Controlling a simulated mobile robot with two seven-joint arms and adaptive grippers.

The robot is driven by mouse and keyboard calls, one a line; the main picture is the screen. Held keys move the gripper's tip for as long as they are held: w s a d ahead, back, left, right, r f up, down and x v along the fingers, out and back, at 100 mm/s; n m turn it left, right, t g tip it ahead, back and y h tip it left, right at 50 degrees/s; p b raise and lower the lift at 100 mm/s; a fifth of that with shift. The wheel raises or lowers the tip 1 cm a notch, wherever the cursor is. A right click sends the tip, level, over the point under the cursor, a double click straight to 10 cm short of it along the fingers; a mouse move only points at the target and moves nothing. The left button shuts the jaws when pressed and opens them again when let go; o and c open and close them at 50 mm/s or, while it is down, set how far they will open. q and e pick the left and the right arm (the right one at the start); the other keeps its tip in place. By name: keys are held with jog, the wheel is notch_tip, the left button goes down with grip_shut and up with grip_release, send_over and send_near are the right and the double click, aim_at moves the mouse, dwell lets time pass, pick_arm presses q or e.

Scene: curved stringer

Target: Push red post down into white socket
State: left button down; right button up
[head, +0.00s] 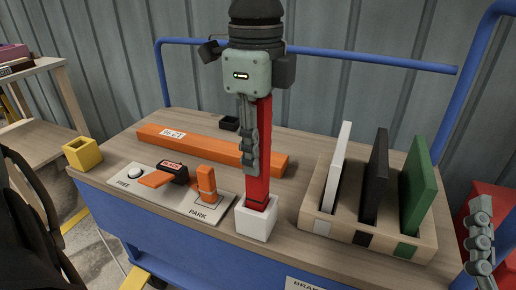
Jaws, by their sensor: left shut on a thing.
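The red post (263,150) stands upright in the middle of the head view. Its lower end, with a dark band around it, is at the mouth of the white socket (254,224), a square block near the table's front edge. How deep the post sits inside is hidden. My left gripper (252,140) points down from above and is shut on the post's upper part; one finger shows on the post's left side. My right gripper (480,240) shows only partly at the lower right edge, away from the post, and its opening cannot be made out.
A wooden rack (319,223) right of the socket holds white, black and green plates. An orange bar (208,146) lies behind the post. A control panel (144,188) is left of the socket, with a yellow block (84,156) beyond. Blue rails (395,62) edge the table.

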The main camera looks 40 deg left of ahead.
pick_arm(q)
jog(key=shift+a+f+b, duration=0.1)
jog(key=shift+f+b, duration=0.35)
jog(key=shift+b, duration=0.1)
pick_arm(e)
jog(key=shift+s+d+r+t+y, duration=0.1)
jog(key=shift+s+r+t+y, duration=0.05)
jog(key=shift+s+r+t, duration=0.3)
jog(key=shift+s+d+r+t+y, duration=0.1)
jog(key=shift+s+r+t+y, duration=0.1)
jog(key=shift+r+t, duration=0.35)
pick_arm(q)
jog(key=shift+f, duration=0.2)
pick_arm(e)
jog(key=shift+s+d+r+t, duration=0.25)
jog(key=shift+s+r+t, duration=0.05)
jog(key=shift+r, duration=0.05)
pick_arm(q)
jog(key=c, duration=1.2)
grip_release()
notch_tip(320, 180, up, 12)
jog(key=shift+r, duration=0.1)
